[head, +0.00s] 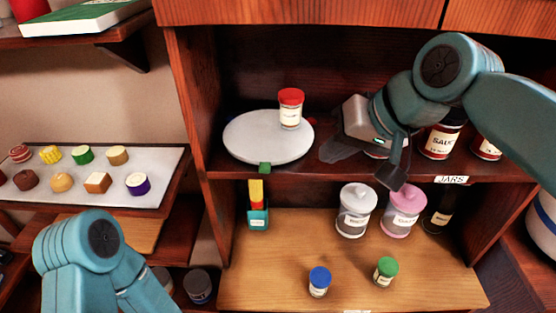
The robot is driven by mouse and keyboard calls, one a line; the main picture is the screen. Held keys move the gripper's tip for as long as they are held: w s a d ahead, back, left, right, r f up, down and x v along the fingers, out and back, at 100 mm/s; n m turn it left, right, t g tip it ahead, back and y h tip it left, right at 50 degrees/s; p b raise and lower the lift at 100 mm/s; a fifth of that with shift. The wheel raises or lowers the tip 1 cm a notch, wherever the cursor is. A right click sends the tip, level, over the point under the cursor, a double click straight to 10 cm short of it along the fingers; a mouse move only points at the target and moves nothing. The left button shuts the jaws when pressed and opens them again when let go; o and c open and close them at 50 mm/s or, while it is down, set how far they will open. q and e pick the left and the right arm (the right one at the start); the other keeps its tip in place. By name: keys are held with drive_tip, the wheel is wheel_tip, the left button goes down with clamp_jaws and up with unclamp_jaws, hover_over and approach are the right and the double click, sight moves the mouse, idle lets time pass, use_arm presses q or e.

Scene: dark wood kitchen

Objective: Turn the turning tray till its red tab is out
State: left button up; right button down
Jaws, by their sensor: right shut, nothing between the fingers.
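The turning tray (250,142) is a round pale grey disc on the left of the upper shelf. A green tab (264,168) sticks out at its front edge. A small dark bluish spot shows at its left rim; I see no red tab. A jar with a red lid (290,108) stands on the tray toward the back right. My right gripper (332,152) is shut and empty, just right of the tray, its dark fingers low over the shelf. I cannot tell if they touch the tray rim. My left arm shows at the bottom left; its gripper is out of view.
Sauce jars (440,140) stand right of my right gripper, partly behind my arm. Below are canisters (355,212), a teal holder (258,218) and small jars with blue (319,280) and green lids. A sweets board (100,160) lies left. The cabinet's side wall borders the tray's left.

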drive_tip(key=x, duration=0.8)
drive_tip(key=shift+w+d+p, duration=0.1)
drive_tip(key=shift+d+p, duration=0.05)
drive_tip(key=shift+p, duration=0.15)
drive_tip(key=a+p, duration=0.1)
drive_tip(key=a, duration=0.2)
drive_tip(key=shift+a+r, duration=0.1)
drive_tip(key=shift+a, duration=0.6)
drive_tip(key=shift+d, duration=0.1)
drive_tip(key=shift+a, duration=0.2)
drive_tip(key=shift+d, duration=0.15)
